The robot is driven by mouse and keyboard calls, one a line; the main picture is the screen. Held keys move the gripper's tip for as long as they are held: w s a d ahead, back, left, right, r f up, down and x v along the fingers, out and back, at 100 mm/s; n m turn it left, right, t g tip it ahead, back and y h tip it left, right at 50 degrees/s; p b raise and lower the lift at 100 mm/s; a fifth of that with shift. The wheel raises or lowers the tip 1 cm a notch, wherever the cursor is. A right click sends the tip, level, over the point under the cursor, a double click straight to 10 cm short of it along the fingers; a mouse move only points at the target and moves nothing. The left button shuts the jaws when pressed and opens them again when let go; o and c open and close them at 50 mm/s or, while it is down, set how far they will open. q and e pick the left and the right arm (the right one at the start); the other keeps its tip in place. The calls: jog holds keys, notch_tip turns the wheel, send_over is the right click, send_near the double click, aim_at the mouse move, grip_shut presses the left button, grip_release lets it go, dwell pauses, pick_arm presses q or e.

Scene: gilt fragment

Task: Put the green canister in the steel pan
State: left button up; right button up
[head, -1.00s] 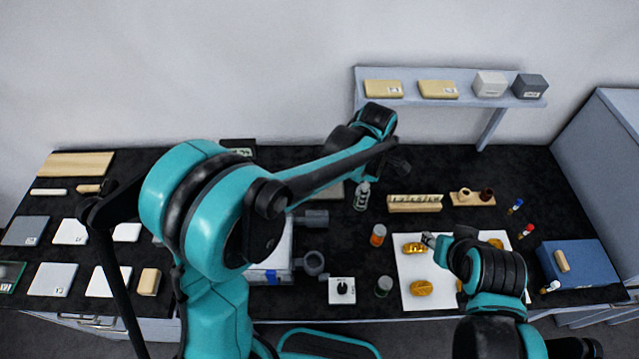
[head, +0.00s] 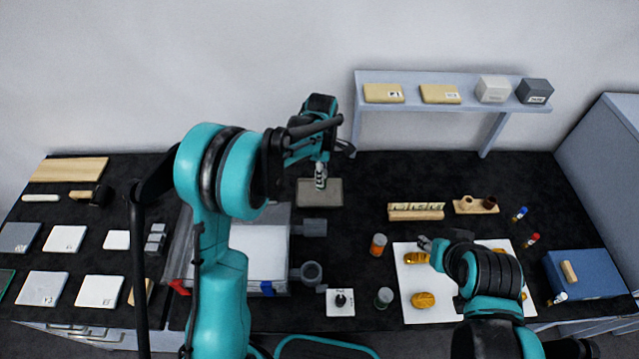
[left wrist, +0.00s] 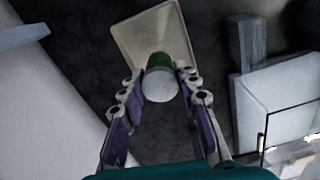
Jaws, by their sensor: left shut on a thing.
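The green canister (left wrist: 160,64) with its pale end shows in the left wrist view between the fingers of my left gripper (left wrist: 160,88). My left gripper is shut on it; in the head view the gripper (head: 320,176) is above the steel pan (head: 333,200). The pan is a shallow grey-beige rectangular tray, also in the left wrist view (left wrist: 128,32). The canister overlaps the pan's near part there; I cannot tell whether it touches it. My right gripper (head: 428,244) is over the white sheet (head: 445,308), beside a gold piece (head: 416,257); its opening is unclear.
A press-like device (head: 255,250) stands left of and in front of the pan. An orange jar (head: 378,244), a dark jar (head: 384,297) and a wooden rack (head: 415,213) are to the right. A shelf (head: 450,104) rises behind.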

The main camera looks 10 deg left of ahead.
pick_arm(q)
jog(key=shift+a+f, duration=0.25)
jog(key=shift+f, duration=0.2)
notch_tip(320, 180, down, 4)
jog(key=shift+w+r+b, duration=0.1)
jog(key=shift+r+b, duration=0.15)
jog(key=shift+b, duration=0.3)
jog(key=shift+f, duration=0.1)
jog(key=o, duration=1.2)
jog(key=shift+c, duration=0.2)
